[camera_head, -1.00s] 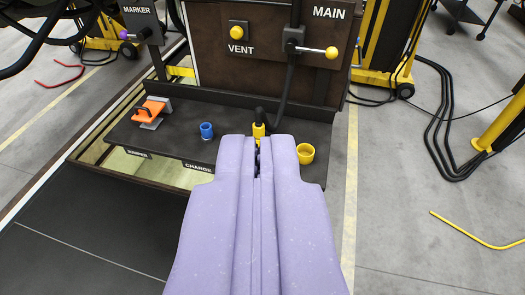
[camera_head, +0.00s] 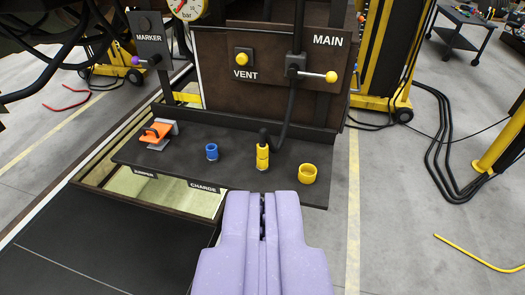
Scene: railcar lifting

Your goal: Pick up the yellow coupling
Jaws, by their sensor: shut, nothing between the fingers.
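The yellow coupling (camera_head: 262,158) stands upright on the dark shelf (camera_head: 240,179), below the CHARGE-side middle of the panel. A black hose runs from its top up toward the MAIN panel. My gripper (camera_head: 262,198) is the lilac shape at the bottom centre. It is shut and empty, with its tips in front of the coupling and apart from it in the picture. The whole coupling is in view.
A yellow cup (camera_head: 307,174) stands right of the coupling, and a blue fitting (camera_head: 212,151) left of it. An orange clamp-like part (camera_head: 156,133) lies further left. Above are a yellow VENT button (camera_head: 243,57) and a yellow-knobbed MAIN lever (camera_head: 318,75).

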